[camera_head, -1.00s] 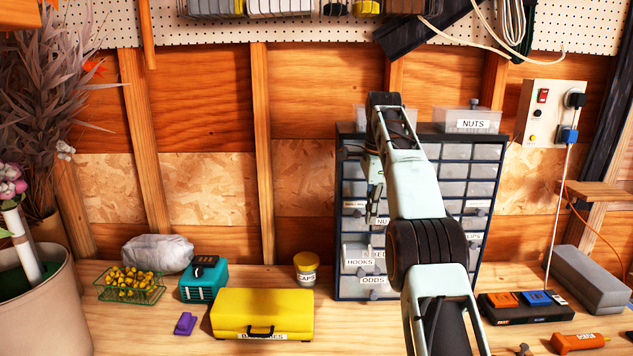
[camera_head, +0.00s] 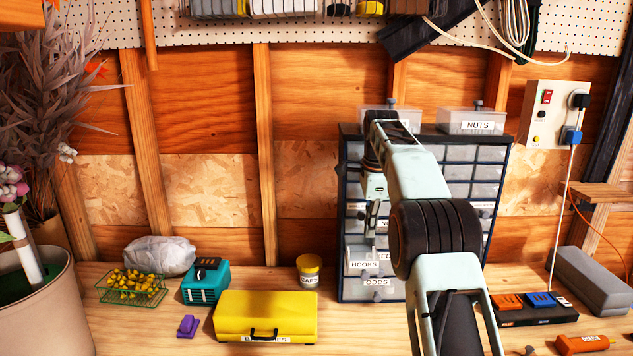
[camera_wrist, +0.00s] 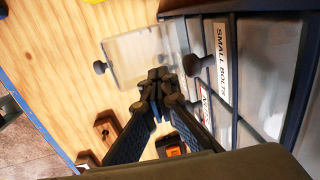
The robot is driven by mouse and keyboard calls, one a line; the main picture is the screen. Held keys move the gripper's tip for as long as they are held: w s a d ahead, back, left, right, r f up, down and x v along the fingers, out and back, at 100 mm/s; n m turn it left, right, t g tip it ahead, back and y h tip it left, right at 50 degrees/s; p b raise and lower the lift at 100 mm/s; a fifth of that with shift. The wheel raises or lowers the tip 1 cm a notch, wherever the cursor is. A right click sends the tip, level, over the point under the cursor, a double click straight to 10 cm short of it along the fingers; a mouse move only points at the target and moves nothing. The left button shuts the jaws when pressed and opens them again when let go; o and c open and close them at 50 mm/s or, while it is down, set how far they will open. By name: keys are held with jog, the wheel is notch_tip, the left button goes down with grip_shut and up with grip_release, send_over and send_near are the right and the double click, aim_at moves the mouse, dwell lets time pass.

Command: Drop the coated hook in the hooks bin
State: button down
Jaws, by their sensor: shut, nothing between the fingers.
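My gripper (camera_head: 371,238) is shut and empty, pointing down in front of the drawer cabinet, just above the bin labelled HOOKS (camera_head: 364,265). In the wrist view the closed fingertips (camera_wrist: 158,88) are near the middle, with nothing held between them. A clear pulled-out drawer (camera_wrist: 135,50) with a dark knob lies just beyond the fingertips there; its label is not visible. I cannot make out the coated hook in either view; the bin's inside is not readable.
The cabinet's closed drawers include SMALL BOLTS (camera_wrist: 221,45). The ODDS drawer (camera_head: 377,283) is below HOOKS. A yellow case (camera_head: 266,312), caps jar (camera_head: 308,272), teal box (camera_head: 205,283) and wire basket (camera_head: 132,289) stand left. A charger strip (camera_head: 530,312) is right.

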jog(key=shift+f, duration=0.9)
jog(key=c, duration=2.7)
grip_release()
jog(key=shift+c, duration=0.2)
jog(key=o, duration=0.5)
notch_tip(320, 180, up, 7)
jog(key=s, duration=0.1)
jog(key=shift+s+r, duration=0.15)
jog(key=shift+r, duration=0.05)
